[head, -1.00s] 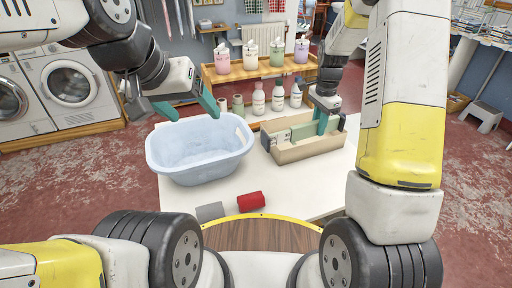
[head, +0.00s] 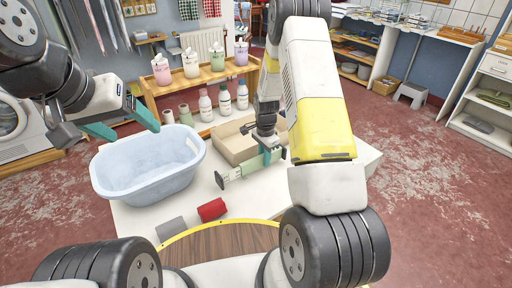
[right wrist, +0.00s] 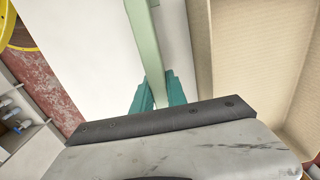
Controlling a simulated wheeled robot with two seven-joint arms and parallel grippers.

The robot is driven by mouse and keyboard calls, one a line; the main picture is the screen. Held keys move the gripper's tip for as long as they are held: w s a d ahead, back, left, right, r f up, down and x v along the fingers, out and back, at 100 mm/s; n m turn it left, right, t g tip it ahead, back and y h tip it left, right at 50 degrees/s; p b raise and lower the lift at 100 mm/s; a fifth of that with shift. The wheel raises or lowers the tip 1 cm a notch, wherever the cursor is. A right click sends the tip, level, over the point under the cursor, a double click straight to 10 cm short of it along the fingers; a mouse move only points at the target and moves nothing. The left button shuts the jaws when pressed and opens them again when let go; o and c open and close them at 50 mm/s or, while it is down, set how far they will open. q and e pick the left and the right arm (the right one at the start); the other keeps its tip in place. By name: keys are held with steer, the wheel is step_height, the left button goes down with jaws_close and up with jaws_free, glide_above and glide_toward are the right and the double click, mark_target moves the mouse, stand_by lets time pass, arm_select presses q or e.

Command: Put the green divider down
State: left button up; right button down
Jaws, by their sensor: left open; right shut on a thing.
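The pale green divider (head: 237,173) is held by my right gripper (head: 268,157) above the white table, on the near side of the beige box (head: 229,144). In the right wrist view the divider (right wrist: 145,45) is a narrow strip between the teal fingers of my right gripper (right wrist: 158,93), which is shut on it. The box (right wrist: 245,60) stands to its right there, apart from it. Whether the divider touches the table is hard to tell. My left gripper (head: 135,132) is open and empty above the far left of the blue basin.
The light blue basin (head: 150,180) stands on the left of the white table (head: 205,190). Several bottles and jars stand behind. White table surface shows between basin and box.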

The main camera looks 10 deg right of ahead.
steer(key=shift+f, duration=0.9)
steer(key=c, duration=1.3)
jaws_free()
steer(key=shift+f, duration=0.15)
